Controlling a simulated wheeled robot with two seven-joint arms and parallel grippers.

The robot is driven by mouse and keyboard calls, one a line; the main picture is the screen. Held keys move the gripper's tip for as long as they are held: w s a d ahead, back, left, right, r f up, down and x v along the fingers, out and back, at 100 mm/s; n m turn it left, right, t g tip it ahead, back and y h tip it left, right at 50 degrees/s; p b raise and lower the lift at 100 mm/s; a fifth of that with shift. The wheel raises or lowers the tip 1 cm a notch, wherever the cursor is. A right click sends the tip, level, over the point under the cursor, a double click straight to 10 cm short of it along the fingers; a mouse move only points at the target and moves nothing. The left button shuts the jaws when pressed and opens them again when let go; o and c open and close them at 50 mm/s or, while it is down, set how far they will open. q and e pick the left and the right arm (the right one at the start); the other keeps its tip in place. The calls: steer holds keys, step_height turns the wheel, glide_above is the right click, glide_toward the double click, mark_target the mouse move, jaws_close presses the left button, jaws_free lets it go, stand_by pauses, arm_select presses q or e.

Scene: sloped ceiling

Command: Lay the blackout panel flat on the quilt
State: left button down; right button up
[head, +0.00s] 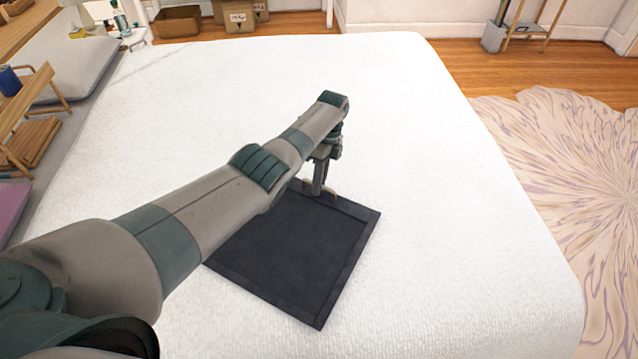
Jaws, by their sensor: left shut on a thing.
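The blackout panel (292,250) is a dark, square, framed board over the white quilt (450,240). It looks flat or nearly flat; I cannot tell whether all of it touches the quilt. My left gripper (320,190) is at the panel's far edge, shut on a small light tan part there that looks like a handle or tab. My left arm crosses in from the lower left and hides the panel's left part. My right gripper is not in view.
Wooden trays (28,135) and a grey pillow (75,65) lie along the left side. Cardboard boxes (240,15) stand on the floor beyond the bed. A patterned rug (560,150) lies to the right. The quilt around the panel is clear.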

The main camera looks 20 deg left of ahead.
arm_select(q)
steer(key=shift+f, duration=0.35)
stand_by(0.4)
steer(key=c, duration=1.7)
jaws_free()
steer(key=shift+c, duration=0.2)
